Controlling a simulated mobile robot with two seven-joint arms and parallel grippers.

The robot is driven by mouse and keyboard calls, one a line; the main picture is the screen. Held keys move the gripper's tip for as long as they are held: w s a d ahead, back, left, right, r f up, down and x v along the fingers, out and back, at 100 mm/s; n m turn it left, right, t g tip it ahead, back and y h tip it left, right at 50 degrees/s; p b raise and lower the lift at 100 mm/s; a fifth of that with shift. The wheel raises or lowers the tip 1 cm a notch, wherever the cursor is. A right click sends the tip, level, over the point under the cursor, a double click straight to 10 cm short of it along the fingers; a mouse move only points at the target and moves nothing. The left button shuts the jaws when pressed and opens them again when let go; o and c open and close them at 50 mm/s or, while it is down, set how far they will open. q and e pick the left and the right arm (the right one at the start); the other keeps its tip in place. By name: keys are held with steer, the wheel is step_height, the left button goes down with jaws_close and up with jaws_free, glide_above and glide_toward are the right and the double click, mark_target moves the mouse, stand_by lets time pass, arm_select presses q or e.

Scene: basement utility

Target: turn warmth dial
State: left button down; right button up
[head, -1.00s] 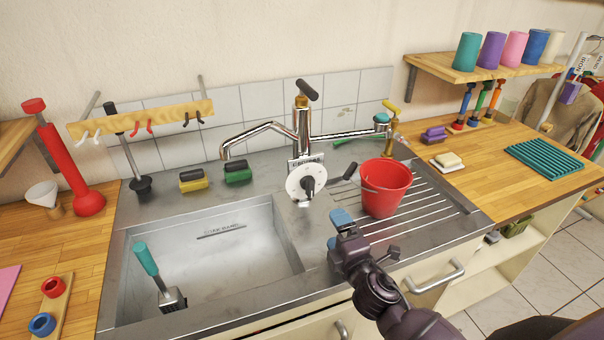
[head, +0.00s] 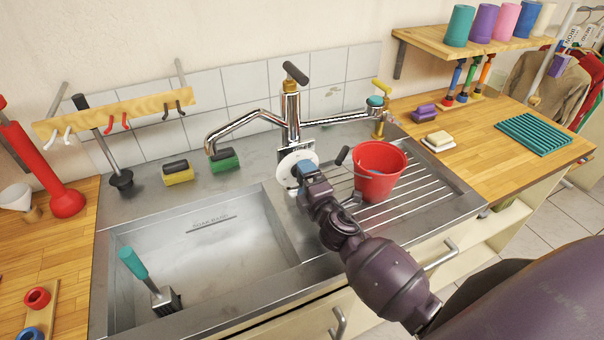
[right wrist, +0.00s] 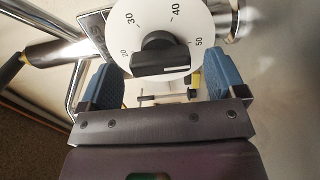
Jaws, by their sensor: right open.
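The warmth dial is a white round plate (head: 297,165) on the front of the chrome tap, partly hidden behind my right gripper in the head view. In the right wrist view the dial plate (right wrist: 188,18) shows the numbers 20, 30, 40 and 50, with a black knob (right wrist: 160,55) in its middle. My right gripper (right wrist: 158,85) is open, with its blue fingertips on either side of the knob and apart from it. In the head view my right gripper (head: 308,178) is right in front of the dial. My left gripper is not in view.
The chrome tap (head: 290,120) rises behind the dial, with its spout to the left over the sink (head: 200,255). A red bucket (head: 378,172) stands close to the right on the drainer. Green (head: 224,160) and yellow (head: 178,173) sponges lie on the left ledge.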

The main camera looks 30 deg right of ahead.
steer(key=shift+w, duration=1.2)
steer(key=c, duration=0.9)
